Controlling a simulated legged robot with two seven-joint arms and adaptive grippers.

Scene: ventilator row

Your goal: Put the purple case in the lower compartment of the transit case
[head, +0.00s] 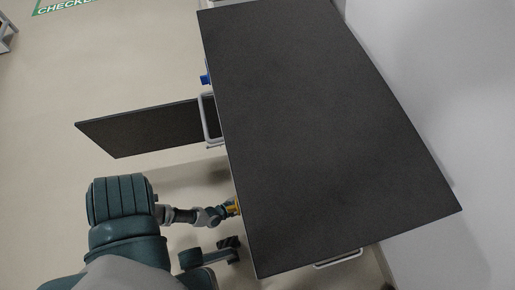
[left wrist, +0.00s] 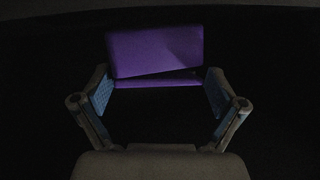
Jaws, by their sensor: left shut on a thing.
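The transit case (head: 320,130) fills the middle of the head view, seen from above as a large dark top. Its dark door (head: 150,127) stands open to the left. My left arm reaches in at the case's left edge, and its gripper is hidden there under the top. In the left wrist view, my left gripper (left wrist: 160,88) has its blue-padded fingers on either side of the purple case (left wrist: 155,50), shut on its near part. The surroundings there are almost black, so I cannot tell which compartment it is in or whether it rests on anything. My right gripper is not visible.
A pale handle (head: 210,118) is at the left edge of the case, with a small blue item (head: 205,79) above it. Another handle (head: 338,259) is at the bottom edge. A pale wall (head: 440,90) stands close on the right. Open floor (head: 120,60) lies to the left.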

